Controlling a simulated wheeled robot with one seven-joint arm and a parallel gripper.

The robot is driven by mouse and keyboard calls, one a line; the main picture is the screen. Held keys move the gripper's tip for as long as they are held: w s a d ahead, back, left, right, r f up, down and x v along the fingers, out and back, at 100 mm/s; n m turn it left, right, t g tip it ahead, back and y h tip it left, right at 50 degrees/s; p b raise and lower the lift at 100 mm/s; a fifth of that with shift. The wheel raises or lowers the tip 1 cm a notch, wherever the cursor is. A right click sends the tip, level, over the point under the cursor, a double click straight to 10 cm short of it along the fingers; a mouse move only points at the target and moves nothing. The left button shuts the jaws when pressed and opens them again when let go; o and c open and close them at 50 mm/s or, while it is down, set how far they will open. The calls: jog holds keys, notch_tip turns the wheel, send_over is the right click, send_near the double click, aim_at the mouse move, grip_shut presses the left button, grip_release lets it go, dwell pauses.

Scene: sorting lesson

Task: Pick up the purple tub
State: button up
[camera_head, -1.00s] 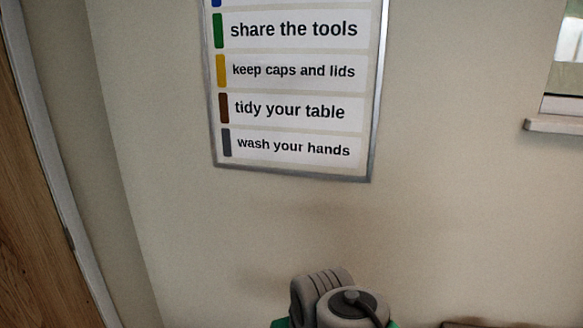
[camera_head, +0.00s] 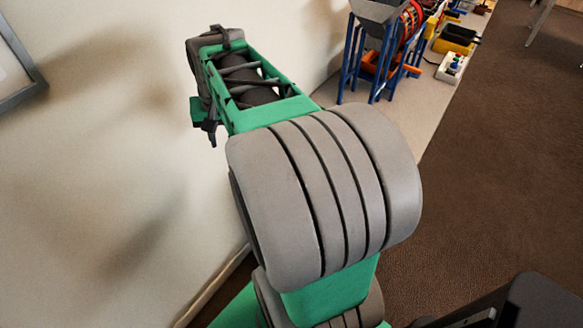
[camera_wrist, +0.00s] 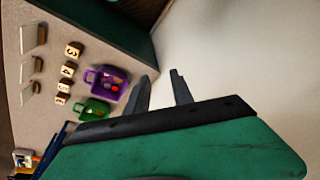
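The purple tub (camera_wrist: 124,77) stands on the table in the wrist view, left of my gripper's fingers. It has a handle on its left side and a few small coloured pieces inside. My gripper (camera_wrist: 161,84) is open, its two dark fingers apart with only pale wall seen between them. The fingers look apart from the tub, with the nearer one just right of it in the picture. In the head view my arm fills the middle, and I cannot make out the purple tub there.
A green tub (camera_wrist: 82,110) stands just below the purple one. Several number blocks (camera_wrist: 68,70) and pale wedges lie to the left. In the head view, a blue-legged stand (camera_head: 345,75), a yellow bin (camera_head: 452,47) and a white button box (camera_head: 452,67) stand along the table.

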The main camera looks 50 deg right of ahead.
jog(key=s+d+f+m+g+b, duration=0.1)
jog(key=s+d+f+m+b, duration=0.3)
jog(key=d+f, duration=0.75)
jog(key=s+d+f+m+g+b, duration=0.1)
jog(key=s+d+f+m+b, duration=0.3)
jog(key=d+f, duration=0.7)
jog(key=shift+m+y, duration=0.4)
jog(key=shift+m, duration=0.1)
jog(key=f, duration=0.1)
jog(key=w+d+f, duration=0.1)
jog(key=d+f, duration=0.1)
jog(key=shift+w+d+f, duration=0.15)
jog(key=shift+d+f, duration=0.1)
jog(key=shift+f, duration=0.4)
jog(key=shift+c, duration=0.6)
grip_shut()
